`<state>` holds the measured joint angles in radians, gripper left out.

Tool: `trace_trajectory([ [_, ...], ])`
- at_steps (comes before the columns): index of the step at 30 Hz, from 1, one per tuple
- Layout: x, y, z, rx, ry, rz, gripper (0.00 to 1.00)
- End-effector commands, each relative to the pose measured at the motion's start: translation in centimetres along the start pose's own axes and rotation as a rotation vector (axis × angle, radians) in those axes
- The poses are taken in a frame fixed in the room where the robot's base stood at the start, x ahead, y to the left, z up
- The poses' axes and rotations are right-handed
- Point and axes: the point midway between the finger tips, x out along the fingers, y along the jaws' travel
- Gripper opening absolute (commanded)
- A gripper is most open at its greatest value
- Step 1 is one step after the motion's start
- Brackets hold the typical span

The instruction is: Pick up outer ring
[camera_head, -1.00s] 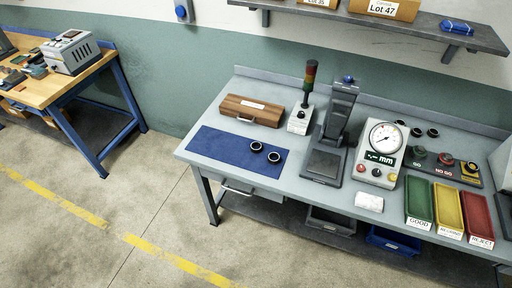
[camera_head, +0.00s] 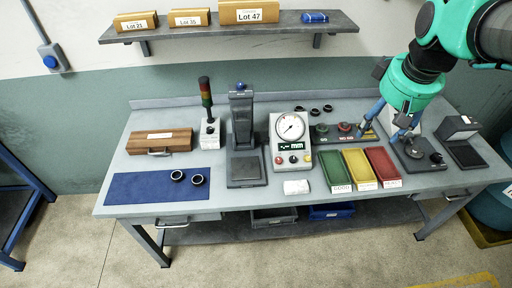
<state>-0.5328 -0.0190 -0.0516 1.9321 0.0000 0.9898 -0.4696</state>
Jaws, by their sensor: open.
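Two dark rings lie on the blue mat (camera_head: 140,188) at the left of the bench, a left ring (camera_head: 177,176) and a right ring (camera_head: 197,180), close together. Several more dark rings (camera_head: 314,111) sit at the back of the bench, behind and right of the dial gauge. I cannot tell from their looks which is the outer ring. My gripper (camera_head: 382,132) is at the right of the bench, its blue fingers spread and pointing down near the gauge plate and a dark stand. It is open and empty, far to the right of the mat.
Green (camera_head: 335,171), yellow (camera_head: 360,169) and red (camera_head: 383,167) trays lie at front right. A shelf (camera_head: 225,27) overhangs behind.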

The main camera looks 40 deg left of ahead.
Motion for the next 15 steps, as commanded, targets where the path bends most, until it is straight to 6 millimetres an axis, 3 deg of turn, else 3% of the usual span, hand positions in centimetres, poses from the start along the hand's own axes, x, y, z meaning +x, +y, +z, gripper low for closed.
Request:
trace_trajectory([
  [3,1.5,-1.7,-4.0,-0.093,-0.011,-0.023,0.62],
  [8,3.7,-4.4,-8.7,-0.213,-0.025,-0.050,0.62],
  [15,7.3,-9.7,-15.3,-0.394,-0.042,-0.089,0.62],
])
